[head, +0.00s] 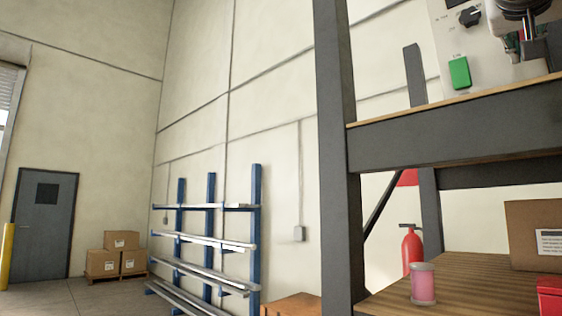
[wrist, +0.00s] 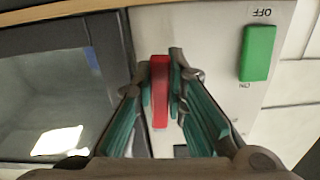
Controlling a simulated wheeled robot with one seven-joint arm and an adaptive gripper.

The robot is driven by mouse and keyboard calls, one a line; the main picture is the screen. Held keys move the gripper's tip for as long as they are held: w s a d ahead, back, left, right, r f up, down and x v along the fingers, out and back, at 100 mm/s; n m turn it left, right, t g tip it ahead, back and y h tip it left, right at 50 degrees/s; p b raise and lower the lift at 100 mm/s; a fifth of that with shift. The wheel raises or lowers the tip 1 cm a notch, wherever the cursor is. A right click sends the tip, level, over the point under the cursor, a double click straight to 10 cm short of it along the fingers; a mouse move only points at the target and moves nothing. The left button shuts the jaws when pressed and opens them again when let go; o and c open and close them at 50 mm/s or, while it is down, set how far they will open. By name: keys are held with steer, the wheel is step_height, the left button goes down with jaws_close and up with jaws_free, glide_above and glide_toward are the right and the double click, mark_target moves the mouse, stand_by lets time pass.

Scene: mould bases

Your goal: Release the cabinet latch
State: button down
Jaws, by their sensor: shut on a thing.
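The cabinet (wrist: 215,25) has a pale front panel, with a dark-framed window (wrist: 55,100) at the left in the wrist view. A red upright bar, which looks like the latch (wrist: 159,95), stands on the cabinet beside the dark frame. My gripper (wrist: 162,72) is shut on this red latch, with one finger on each side of it. In the head view my gripper (head: 530,45) shows only in part at the top right corner, in front of the cabinet panel (head: 490,65). The latch is not clearly visible there.
A green switch (wrist: 258,53) marked OFF and ON sits right of the latch; it also shows in the head view (head: 459,73), below a black knob (head: 470,17). The cabinet stands on a dark-framed shelf (head: 450,138). A pink jar (head: 423,285) and a cardboard box (head: 535,235) stand below.

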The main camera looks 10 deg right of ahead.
steer(key=shift+s+d+n, duration=0.15)
steer(key=shift+s+n, duration=0.05)
steer(key=shift+n, duration=0.4)
steer(key=c, duration=1.6)
jaws_free()
steer(key=shift+s, duration=0.1)
steer(key=v, duration=1.2)
steer(key=shift+a, duration=0.2)
steer(key=shift+r, duration=0.1)
